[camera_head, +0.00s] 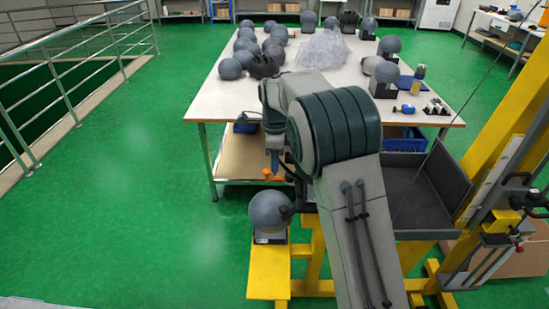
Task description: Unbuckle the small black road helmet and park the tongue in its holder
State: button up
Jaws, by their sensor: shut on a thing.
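My gripper (273,166) hangs downward left of my arm's elbow, in front of the table's near edge. It is shut on a small orange piece (271,177); I cannot tell whether this is the buckle tongue. Below it, a grey round headform (268,210) stands on a small base over a yellow plate, apart from the gripper. A black ribbed helmet (263,66) lies among grey balls on the table. Another black helmet-like shape (348,20) is at the far edge. I cannot tell which is the small road helmet. Buckle, strap and tongue holder cannot be made out.
The white table (222,105) carries several grey balls, a clear plastic heap (323,48) and small tools. A dark grey tray (432,190) and yellow tower frame (500,150) stand at right. A railing (75,75) runs at left. Green floor between is clear.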

jog(key=s+f+b, duration=0.4)
jog(key=s+b, duration=0.1)
jog(key=s, duration=0.2)
jog(key=shift+d+f+b, duration=0.15)
jog(key=shift+b, duration=0.2)
jog(key=shift+s+d+f+b, duration=0.7)
jog(key=shift+s+d, duration=0.55)
jog(key=shift+d, duration=3.9)
jog(key=shift+s+d+f+b, duration=0.45)
jog(key=shift+s+d+b, duration=0.6)
jog(key=shift+d, duration=4.1)
jog(key=shift+w+d+r+p, duration=0.65)
jog(key=shift+w+d+p, duration=0.6)
jog(key=shift+d, duration=1.9)
jog(key=shift+w+d+r+p, duration=0.6)
jog(key=shift+w+d+p, duration=0.65)
jog(key=shift+d, duration=1.9)
jog(key=w+d+r+p, duration=0.1)
jog(key=w+r+p, duration=0.7)
jog(key=p, duration=0.5)
jog(key=shift+w+d+r, duration=0.35)
jog(key=shift+w+d, duration=0.05)
jog(key=shift+w, duration=0.25)
